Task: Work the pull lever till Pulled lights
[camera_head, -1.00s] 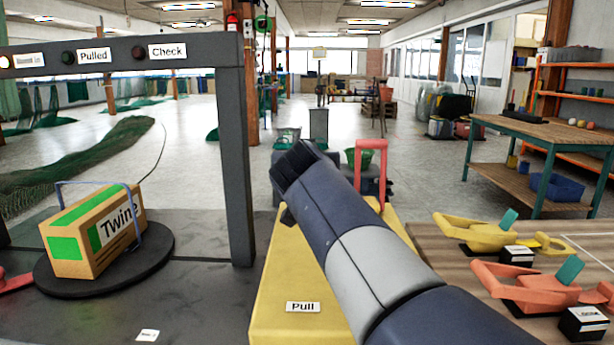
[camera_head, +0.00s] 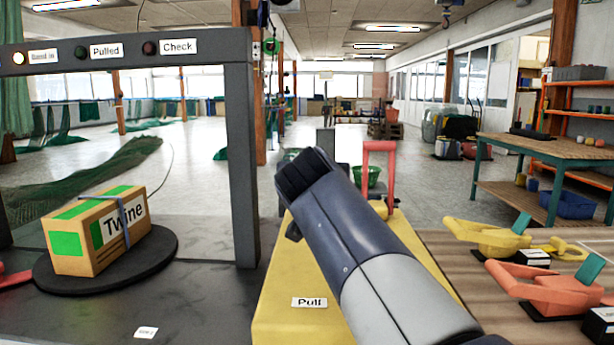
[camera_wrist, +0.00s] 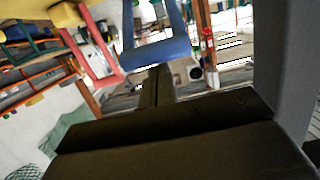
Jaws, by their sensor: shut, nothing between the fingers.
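The yellow housing (camera_head: 290,268) labelled Pull (camera_head: 309,302) stands at centre. A red upright hoop-shaped handle (camera_head: 391,180) is at its far end, and what seems the same red hoop shows at left in the wrist view (camera_wrist: 93,48). The Pulled lamp (camera_head: 81,52) is dark. My arm crosses over the housing and hides part of it. My gripper (camera_wrist: 157,88) is shut and empty. A blue hoop-shaped bar (camera_wrist: 155,55) shows just beyond its fingers; I cannot tell whether they touch. The Twine carton (camera_head: 75,250) sits on a round black plate with a blue band (camera_head: 125,220) close over it.
On the overhead frame (camera_head: 245,150), the leftmost lamp (camera_head: 17,58) is lit and the Check lamp (camera_head: 149,47) is dark. Yellow (camera_head: 490,238) and red (camera_head: 535,285) levers stand on the wooden bench at right. A workbench (camera_head: 545,145) stands further back.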

